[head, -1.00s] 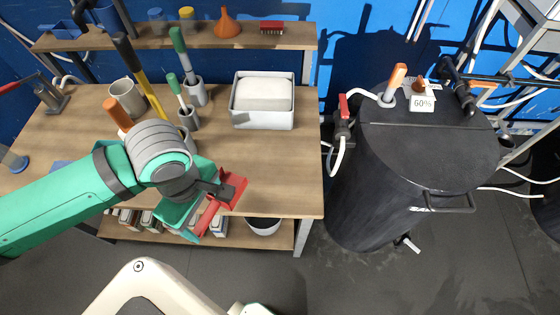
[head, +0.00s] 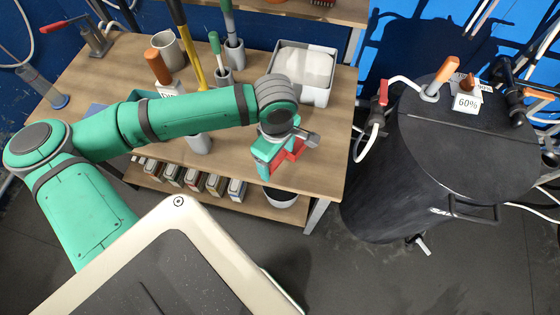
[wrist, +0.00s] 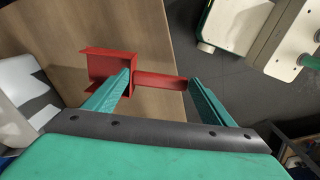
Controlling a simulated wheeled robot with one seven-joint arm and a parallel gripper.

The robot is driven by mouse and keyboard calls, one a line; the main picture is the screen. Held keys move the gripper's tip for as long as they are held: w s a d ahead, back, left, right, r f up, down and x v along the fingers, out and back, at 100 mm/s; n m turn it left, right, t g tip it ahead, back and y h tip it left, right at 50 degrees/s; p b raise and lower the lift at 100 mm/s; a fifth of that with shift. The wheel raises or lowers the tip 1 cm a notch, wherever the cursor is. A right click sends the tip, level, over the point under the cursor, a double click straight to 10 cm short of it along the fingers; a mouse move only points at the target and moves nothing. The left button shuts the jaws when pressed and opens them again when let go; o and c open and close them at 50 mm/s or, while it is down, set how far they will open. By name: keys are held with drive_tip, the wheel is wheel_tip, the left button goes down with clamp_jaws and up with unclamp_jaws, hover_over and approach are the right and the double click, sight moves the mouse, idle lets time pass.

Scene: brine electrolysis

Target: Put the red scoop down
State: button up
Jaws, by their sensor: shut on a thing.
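The red scoop (head: 292,153) is held in my gripper (head: 276,152), at the front right edge of the wooden table (head: 322,135). In the wrist view, my gripper (wrist: 160,82) has one finger at each end of the scoop's short red handle (wrist: 161,80). The scoop's open pan (wrist: 108,66) points left, over the bare wood, and the handle crosses the table edge. I cannot tell whether the scoop touches the wood. In the head view, the fingers partly hide the scoop.
A grey bin (head: 319,96) with white contents stands behind my gripper. A black drum (head: 445,175) stands to the right across a floor gap. Several small boxes (head: 215,184) sit on the lower shelf.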

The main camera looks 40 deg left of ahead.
sight(280, 162)
drive_tip(key=shift+w+f, duration=0.35)
drive_tip(key=shift+f, duration=0.05)
drive_tip(key=shift+w+f, duration=0.1)
drive_tip(key=shift+f, duration=1.75)
drive_tip(key=o, duration=1.1)
drive_tip(key=shift+r, duration=0.1)
wheel_tip(280, 162, up, 12)
drive_tip(key=shift+d+r, duration=0.1)
